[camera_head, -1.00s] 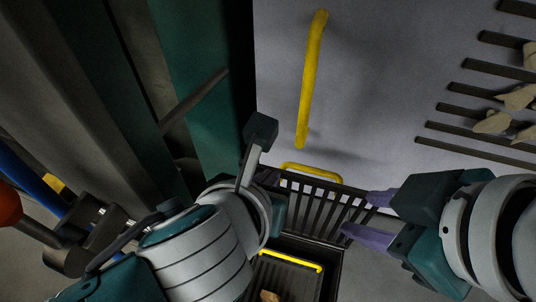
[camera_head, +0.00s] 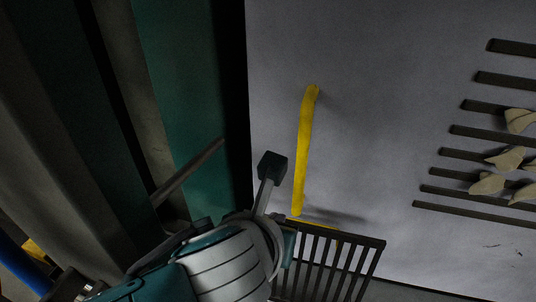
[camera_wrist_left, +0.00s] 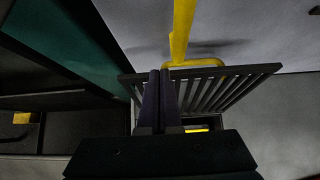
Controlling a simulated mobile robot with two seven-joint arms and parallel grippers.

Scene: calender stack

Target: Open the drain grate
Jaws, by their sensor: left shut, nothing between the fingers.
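The drain grate (camera_head: 325,262) is a dark slatted panel at the bottom of the head view, and it looks tilted up. In the left wrist view its slats (camera_wrist_left: 225,88) spread behind and right of my fingers, with a yellow handle (camera_wrist_left: 205,62) beyond its far edge. My left gripper (camera_wrist_left: 160,74) is shut and empty, its dark purple fingers together in front of the grate. Whether they touch it I cannot tell. In the head view the left wrist (camera_head: 262,235) overlaps the grate's left side and hides the fingers. My right gripper is out of view.
A yellow vertical bar (camera_head: 305,150) stands against the grey wall (camera_head: 390,90) above the grate. Dark wall slots (camera_head: 485,157) with pale pieces (camera_head: 505,158) are at right. Green and grey machine columns (camera_head: 180,80) crowd the left. The wall's middle is clear.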

